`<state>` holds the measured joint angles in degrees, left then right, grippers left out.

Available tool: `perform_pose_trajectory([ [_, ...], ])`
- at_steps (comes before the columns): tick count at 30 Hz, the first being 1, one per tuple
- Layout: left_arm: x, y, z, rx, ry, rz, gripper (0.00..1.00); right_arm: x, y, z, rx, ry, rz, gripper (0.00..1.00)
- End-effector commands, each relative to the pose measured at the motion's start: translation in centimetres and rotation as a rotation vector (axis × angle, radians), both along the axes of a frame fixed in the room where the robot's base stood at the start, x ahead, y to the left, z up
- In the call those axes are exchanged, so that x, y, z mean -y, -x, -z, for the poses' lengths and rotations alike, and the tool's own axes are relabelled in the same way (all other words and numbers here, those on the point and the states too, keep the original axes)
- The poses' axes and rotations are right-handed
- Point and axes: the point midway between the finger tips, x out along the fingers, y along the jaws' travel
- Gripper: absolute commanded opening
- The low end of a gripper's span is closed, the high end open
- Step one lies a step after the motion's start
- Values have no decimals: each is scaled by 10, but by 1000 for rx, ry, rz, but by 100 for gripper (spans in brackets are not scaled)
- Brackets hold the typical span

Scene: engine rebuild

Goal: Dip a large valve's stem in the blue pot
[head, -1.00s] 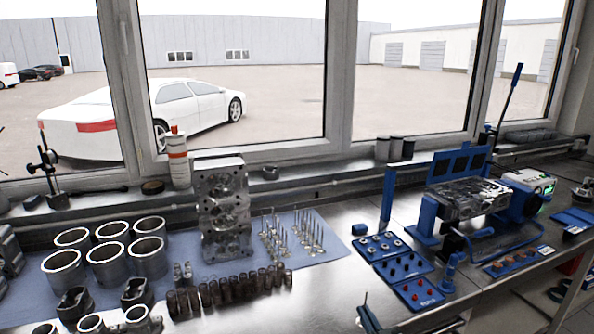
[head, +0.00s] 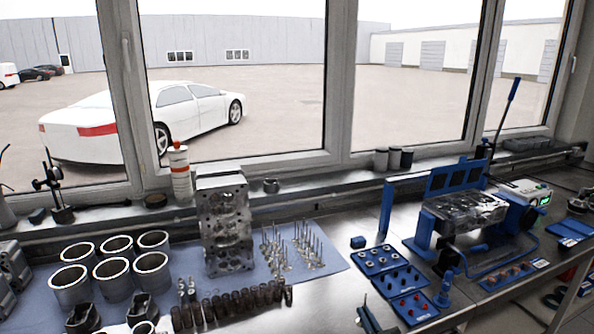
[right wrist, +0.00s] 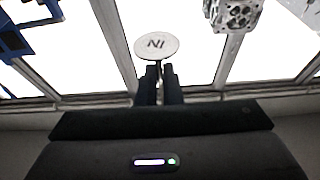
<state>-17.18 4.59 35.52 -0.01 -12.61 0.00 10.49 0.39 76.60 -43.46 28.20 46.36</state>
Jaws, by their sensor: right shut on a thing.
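My right gripper (right wrist: 158,77) is shut on a large valve (right wrist: 157,46). I cannot make out this gripper clearly in the head view. A small blue upright vessel (head: 445,290), likely the blue pot, stands on the bench right of the blue trays; its opening is too small to make out. Other valves (head: 308,250) stand stem up on the blue mat (head: 337,262). My left gripper is not in view.
The cylinder head (head: 227,235) stands upright on the mat, with springs (head: 235,307) in front and cylinder liners (head: 110,270) to the left. Blue parts trays (head: 395,282) lie centre right. A blue stand with a metal part (head: 465,212) is behind the vessel.

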Motion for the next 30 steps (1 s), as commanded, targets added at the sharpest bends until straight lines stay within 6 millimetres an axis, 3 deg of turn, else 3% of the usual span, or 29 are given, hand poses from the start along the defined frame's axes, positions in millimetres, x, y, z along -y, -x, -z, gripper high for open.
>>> perform_pose_trajectory([
  [5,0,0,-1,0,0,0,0,0,1,-1,0,0,0,0],
  [13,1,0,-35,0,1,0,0,7,21,-25,-1,-1,0,0],
  [30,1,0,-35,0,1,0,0,25,69,-64,1,2,0,0],
])
